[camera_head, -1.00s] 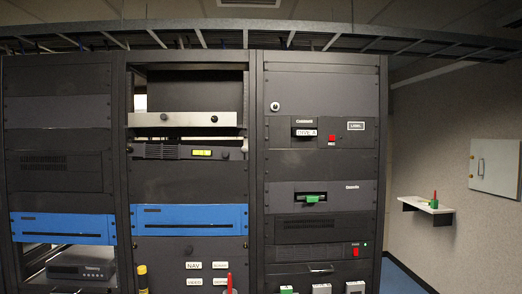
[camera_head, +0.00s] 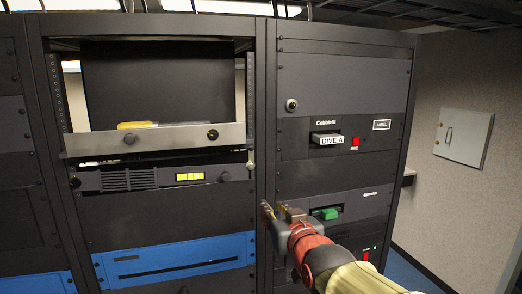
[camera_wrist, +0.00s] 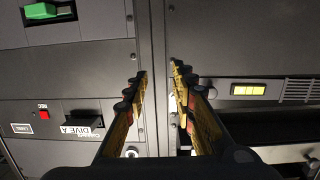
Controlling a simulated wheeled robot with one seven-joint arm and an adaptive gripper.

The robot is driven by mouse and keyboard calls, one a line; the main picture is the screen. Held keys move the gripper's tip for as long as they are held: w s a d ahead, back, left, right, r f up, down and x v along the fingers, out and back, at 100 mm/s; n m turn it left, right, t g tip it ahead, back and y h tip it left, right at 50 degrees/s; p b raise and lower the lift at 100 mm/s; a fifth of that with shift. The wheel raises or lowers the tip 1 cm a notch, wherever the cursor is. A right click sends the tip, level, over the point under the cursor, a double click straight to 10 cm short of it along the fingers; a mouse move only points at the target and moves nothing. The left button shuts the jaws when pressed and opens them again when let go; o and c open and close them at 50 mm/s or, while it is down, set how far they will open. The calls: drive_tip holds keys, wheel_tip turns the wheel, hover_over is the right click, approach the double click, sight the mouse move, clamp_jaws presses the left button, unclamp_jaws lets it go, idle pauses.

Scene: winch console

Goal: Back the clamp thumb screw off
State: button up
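A small pale knob (camera_head: 250,167) sits at the right end of the radio unit (camera_head: 205,176) below. I cannot tell which of these is the clamp thumb screw. My gripper (camera_head: 279,209) is open and empty in front of the rack post, below and right of the knobs. In the upside-down wrist view, its yellow-lined fingers (camera_wrist: 158,82) stand apart on either side of the post edge.
A cassette slot labelled DIVE A (camera_head: 327,140), a red button (camera_head: 355,143) and a green tab (camera_head: 328,213) are on the right rack. A blue panel (camera_head: 175,261) lies below the radio. A yellow object (camera_head: 137,125) lies behind the silver bar.

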drive_tip(key=t+y+p, duration=0.1)
drive_tip(key=t+p, duration=0.1)
drive_tip(key=p, duration=0.1)
approach(252, 167)
drive_tip(key=w, duration=0.1)
drive_tip(key=shift+p+x, duration=0.85)
drive_tip(key=shift+x, duration=1.65)
drive_tip(key=shift+w+a+f+b, duration=0.1)
drive_tip(key=shift+w+a+b, duration=0.15)
drive_tip(key=shift+b, duration=0.05)
drive_tip(key=shift+x, duration=0.8)
drive_tip(key=shift+c, duration=1)
drive_tip(key=c, duration=0.4)
clamp_jaws()
